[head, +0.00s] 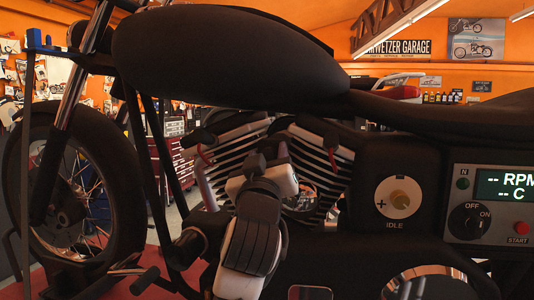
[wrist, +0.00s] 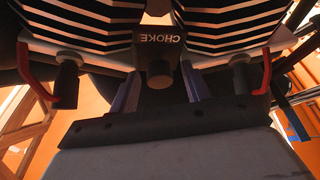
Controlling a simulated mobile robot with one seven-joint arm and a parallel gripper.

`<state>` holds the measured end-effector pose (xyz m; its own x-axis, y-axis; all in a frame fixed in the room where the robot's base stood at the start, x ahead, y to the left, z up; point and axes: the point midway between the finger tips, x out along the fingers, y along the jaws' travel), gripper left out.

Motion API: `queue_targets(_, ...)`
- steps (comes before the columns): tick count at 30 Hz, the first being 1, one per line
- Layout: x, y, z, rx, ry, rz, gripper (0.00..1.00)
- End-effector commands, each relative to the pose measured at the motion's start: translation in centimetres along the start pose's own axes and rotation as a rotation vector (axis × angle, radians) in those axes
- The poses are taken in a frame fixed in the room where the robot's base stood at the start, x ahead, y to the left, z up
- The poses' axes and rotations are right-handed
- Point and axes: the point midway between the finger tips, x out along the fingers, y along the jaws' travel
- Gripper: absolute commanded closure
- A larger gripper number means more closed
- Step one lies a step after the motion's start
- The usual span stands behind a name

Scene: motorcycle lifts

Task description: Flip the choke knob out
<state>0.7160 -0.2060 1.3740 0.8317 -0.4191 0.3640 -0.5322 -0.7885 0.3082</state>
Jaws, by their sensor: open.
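In the wrist view the choke knob (wrist: 160,74) is a short dark cylinder. It sticks out from a dark block (wrist: 160,43) with the word CHOKE, which reads upside down here. My gripper (wrist: 158,86) is open, with one bluish finger on each side of the knob. I see gaps between the fingers and the knob, and I cannot tell how deep the fingers reach. In the head view my gripper (head: 267,158) is in front of the engine, and the choke knob is hidden behind it and my arm.
Finned engine cylinders (head: 222,160) flank the choke block, with red-booted leads (wrist: 265,72) at the sides. A panel with an IDLE dial (head: 399,198) and an ON/OFF switch (head: 469,221) is to the right. The fuel tank (head: 225,55) hangs above and the front wheel (head: 75,195) is left.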

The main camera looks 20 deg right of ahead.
Motion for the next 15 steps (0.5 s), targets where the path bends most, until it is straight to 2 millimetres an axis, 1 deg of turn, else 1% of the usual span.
queue_targets(6, 0.01, 0.00, 0.02, 0.000, 0.000, 0.000, 0.52)
queue_targets(15, -0.01, 0.00, 0.01, 0.000, 0.000, 0.000, 0.91)
